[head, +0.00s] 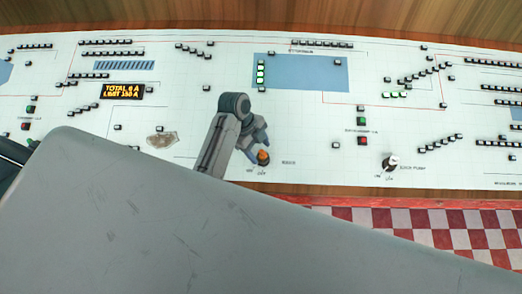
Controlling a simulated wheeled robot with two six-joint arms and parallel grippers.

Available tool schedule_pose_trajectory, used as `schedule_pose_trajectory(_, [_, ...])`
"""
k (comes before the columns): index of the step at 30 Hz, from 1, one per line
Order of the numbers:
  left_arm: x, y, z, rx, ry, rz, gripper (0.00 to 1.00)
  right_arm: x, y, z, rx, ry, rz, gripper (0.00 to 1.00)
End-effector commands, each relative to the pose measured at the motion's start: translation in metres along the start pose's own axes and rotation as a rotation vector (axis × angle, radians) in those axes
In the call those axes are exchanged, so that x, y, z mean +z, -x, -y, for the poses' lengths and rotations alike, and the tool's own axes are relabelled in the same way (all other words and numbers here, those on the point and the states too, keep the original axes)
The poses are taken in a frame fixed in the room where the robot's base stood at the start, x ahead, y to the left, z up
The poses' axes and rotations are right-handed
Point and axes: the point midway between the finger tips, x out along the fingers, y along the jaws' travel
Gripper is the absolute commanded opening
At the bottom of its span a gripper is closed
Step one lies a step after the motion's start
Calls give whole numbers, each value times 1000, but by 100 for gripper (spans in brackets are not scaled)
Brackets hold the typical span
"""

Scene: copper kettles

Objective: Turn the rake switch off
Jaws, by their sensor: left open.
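The rake switch (263,157) is a small dark rotary knob with an orange top, low on the white control panel (220,70). A small label sits to its right, and position marks below it are too small to read surely. My left gripper (259,149) is open and reaches down right at the knob from above. Its fingers partly hide the knob. I cannot tell whether they touch it. My right gripper is not in view.
Another rotary switch (391,161) stands to the right on the panel. An amber display (122,91) and many small buttons lie around. A brownish patch (162,139) lies left of my gripper. Red and white checkered floor (440,225) shows below the panel's front edge.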

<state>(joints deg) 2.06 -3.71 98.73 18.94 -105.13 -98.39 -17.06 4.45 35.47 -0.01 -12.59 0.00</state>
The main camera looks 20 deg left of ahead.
Motion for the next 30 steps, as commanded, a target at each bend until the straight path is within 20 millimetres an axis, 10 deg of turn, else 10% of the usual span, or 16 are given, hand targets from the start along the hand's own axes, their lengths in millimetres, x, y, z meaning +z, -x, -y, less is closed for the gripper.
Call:
schedule_pose_trajectory(16, [0, -25, 0, 0, 1, 1, 58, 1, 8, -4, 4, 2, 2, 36])
schedule_pose_trajectory(23, [0, -25, 0, 0, 1, 1, 13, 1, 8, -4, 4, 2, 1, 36])
schedule_pose_trajectory(30, [0, -24, 0, -4, 8, 1, 13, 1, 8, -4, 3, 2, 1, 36])
